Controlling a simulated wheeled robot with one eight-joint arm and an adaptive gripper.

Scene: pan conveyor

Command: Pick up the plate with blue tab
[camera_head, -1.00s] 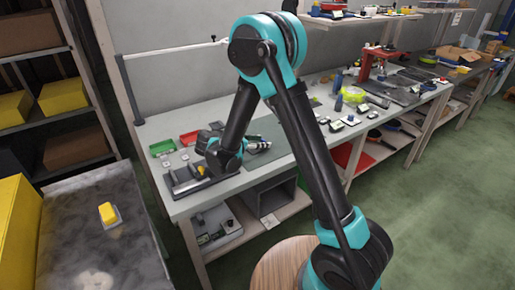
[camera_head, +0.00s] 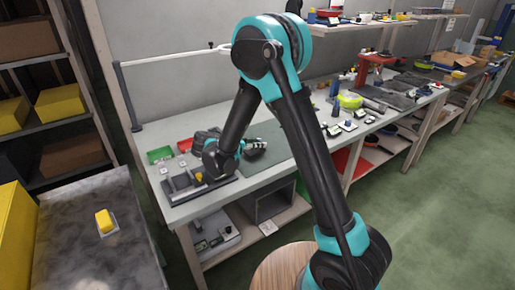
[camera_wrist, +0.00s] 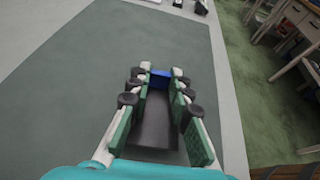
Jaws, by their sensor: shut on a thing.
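My gripper (camera_wrist: 160,90) is shut on the plate with blue tab (camera_wrist: 155,122). In the wrist view the plate is a dark grey flat piece lying lengthwise between the green-padded fingers. Its blue tab (camera_wrist: 160,77) shows at the far end, between the fingertips. In the head view my gripper (camera_head: 256,150) is over the dark mat on the workbench, and the plate cannot be made out there. I cannot tell how far the plate is above the mat.
A dark tray with compartments (camera_head: 172,194) stands at the bench's left front, below my wrist. A green bin (camera_head: 159,155) and a red bin (camera_head: 185,145) stand behind it. The grey mat (camera_wrist: 60,95) around the gripper is clear. Small tools lie farther right.

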